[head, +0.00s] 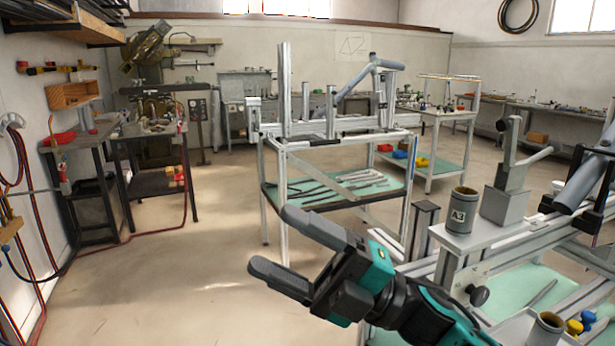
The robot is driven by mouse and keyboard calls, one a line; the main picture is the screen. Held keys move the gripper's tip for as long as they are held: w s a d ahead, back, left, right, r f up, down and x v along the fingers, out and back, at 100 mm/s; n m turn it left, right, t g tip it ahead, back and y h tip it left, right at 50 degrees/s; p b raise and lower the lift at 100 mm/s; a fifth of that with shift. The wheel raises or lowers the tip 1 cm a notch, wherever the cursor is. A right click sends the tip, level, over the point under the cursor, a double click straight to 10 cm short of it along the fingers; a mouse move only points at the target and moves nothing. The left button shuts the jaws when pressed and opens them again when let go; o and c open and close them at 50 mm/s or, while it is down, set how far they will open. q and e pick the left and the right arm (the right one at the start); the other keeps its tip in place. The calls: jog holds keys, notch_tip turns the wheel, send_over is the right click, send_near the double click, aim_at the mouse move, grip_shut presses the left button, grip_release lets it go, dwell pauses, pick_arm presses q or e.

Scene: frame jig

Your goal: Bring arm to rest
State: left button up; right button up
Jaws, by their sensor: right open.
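My right gripper (266,243) is in the lower middle of the head view. Its two dark fingers are spread apart with nothing between them. It points left over the bare floor, in front of the frame jig stand (285,155). My right arm (440,315), teal and black, comes in from the bottom right, in front of the near jig bench (445,265). My left gripper does not show.
A cup marked A3 (461,212) and a grey bracket (508,190) stand on the near bench at right. Another cup (545,330) sits low at the right edge. Dark workbenches (150,140) line the left wall. Floor (160,270) at left is free.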

jog(key=w+d+f+m+t+h, duration=0.3)
jog(key=d+f+m+t+h, duration=0.2)
jog(key=f+m+t+h, duration=0.5)
jog(key=w+d+f+m+t+h, duration=0.3)
jog(key=f+m+t, duration=0.5)
jog(key=m, duration=0.6)
jog(key=s+d+f+m+g+h, duration=0.2)
jog(key=s+d+f+m+h, duration=0.1)
jog(key=f, duration=0.5)
jog(key=s+d+f+m+g+h, duration=0.3)
jog(key=s+d+f, duration=0.2)
jog(key=s+f, duration=0.2)
jog(key=s+d+f+m+g+h, duration=0.2)
jog(key=s+f, duration=0.4)
jog(key=f, duration=0.3)
jog(key=shift+d+m+g+h, duration=0.4)
jog(key=shift+d+g+h, duration=0.15)
jog(key=shift+d, duration=0.4)
jog(key=shift+r, duration=0.1)
